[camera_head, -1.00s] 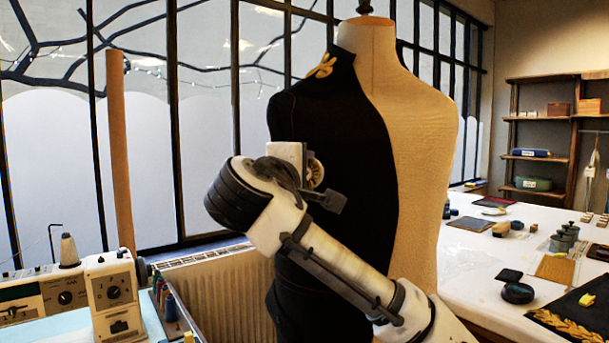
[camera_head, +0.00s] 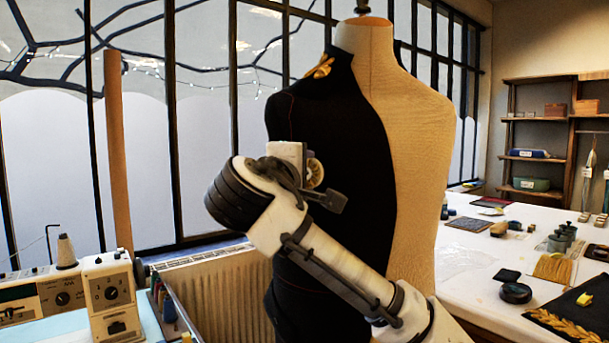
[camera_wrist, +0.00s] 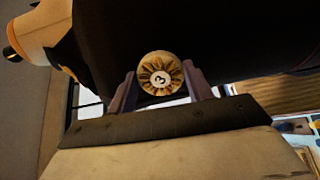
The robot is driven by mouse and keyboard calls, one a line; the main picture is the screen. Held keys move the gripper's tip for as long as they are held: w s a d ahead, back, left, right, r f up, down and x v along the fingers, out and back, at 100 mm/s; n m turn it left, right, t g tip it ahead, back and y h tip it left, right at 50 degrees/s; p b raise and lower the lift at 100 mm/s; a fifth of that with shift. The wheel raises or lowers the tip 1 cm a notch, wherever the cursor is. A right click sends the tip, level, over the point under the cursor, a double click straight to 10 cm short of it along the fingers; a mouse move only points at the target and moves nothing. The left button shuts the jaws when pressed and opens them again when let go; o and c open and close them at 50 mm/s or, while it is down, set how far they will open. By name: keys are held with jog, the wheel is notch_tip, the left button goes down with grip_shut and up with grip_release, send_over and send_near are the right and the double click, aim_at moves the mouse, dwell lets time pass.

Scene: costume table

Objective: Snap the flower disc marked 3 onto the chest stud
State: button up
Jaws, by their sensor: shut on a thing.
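The flower disc marked 3 (camera_wrist: 160,73) is a round, pale gold piece with petals and a white centre bearing a 3. My gripper (camera_wrist: 163,82) is shut on it, one finger on each side, and the number faces the wrist camera. In the head view the disc (camera_head: 315,173) shows in part beside my wrist, in front of the dark half jacket (camera_head: 345,115) on the dress form (camera_head: 415,130). I cannot tell whether the disc touches the cloth. The chest stud is not visible; my arm and the disc cover part of the chest.
A gold ornament (camera_head: 321,68) sits on the jacket's shoulder. A white table (camera_head: 470,265) with tools, a round black object (camera_head: 515,292) and dark embroidered cloth (camera_head: 585,312) stands right. A sewing machine (camera_head: 110,290) is at lower left, by a radiator (camera_head: 215,300).

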jog(key=shift+w+d, duration=0.2)
jog(key=shift+w, duration=0.35)
dwell(0.4)
jog(key=o, duration=1.5)
jog(key=shift+b+v, duration=0.8)
jog(key=shift+v, duration=3.2)
